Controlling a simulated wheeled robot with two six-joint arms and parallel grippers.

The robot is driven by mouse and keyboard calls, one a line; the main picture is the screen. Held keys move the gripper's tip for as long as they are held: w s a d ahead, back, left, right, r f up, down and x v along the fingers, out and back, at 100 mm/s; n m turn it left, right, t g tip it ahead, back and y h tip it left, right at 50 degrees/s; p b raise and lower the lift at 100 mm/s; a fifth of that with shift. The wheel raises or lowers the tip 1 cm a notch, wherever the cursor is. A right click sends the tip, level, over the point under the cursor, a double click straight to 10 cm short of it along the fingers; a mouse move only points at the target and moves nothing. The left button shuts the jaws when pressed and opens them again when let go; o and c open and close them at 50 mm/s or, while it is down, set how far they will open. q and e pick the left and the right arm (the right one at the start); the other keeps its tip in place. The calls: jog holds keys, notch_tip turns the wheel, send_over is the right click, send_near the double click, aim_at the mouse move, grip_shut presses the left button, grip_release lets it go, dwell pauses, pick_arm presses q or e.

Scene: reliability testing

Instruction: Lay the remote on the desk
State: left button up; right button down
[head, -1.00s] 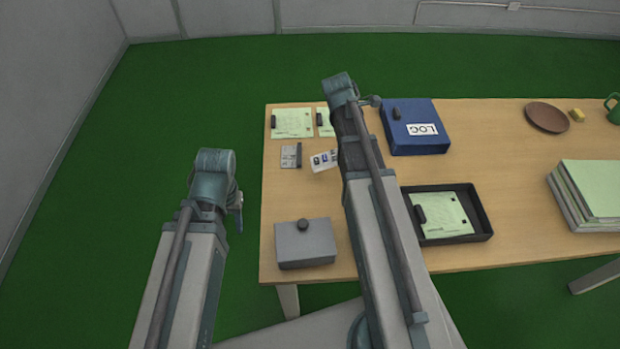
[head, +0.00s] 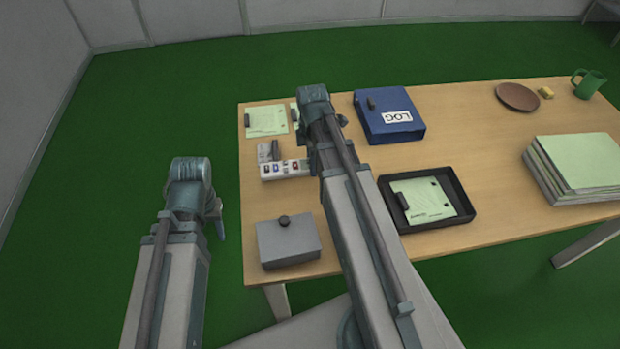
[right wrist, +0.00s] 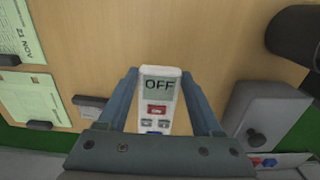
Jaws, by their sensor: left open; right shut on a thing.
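The white remote (right wrist: 160,100) is between the fingers of my right gripper (right wrist: 159,82), which is shut on it. In the right wrist view its display reads OFF, with red, grey and blue buttons below; its lower end is hidden by the gripper body. In the head view the remote (head: 287,169) lies crosswise over the left part of the desk (head: 345,260), partly behind my right arm. I cannot tell whether it touches the desk. My left gripper (head: 219,214) is open and empty, left of the desk's edge.
A grey box (head: 288,245) stands at the near left. Green papers (head: 266,121) and a small grey card (head: 264,152) lie beyond the remote. A blue LOG binder (head: 392,128), a black tray (head: 462,218), a paper stack (head: 575,165) and a brown plate (head: 517,97) stand further right.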

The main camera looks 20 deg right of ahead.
aim_at(312, 179)
jog(key=shift+f+b, duration=2.15)
jog(key=shift+f, duration=0.5)
jog(key=shift+r, duration=0.15)
jog(key=shift+c, duration=0.3)
grip_release()
notch_tip(312, 179, up, 12)
jog(key=p, duration=1.2)
jog(key=s+a+m, duration=0.5)
jog(key=a, duration=0.5)
jog(key=s+a+m+h, duration=0.1)
jog(key=s+a+m, duration=0.5)
jog(key=a, duration=0.4)
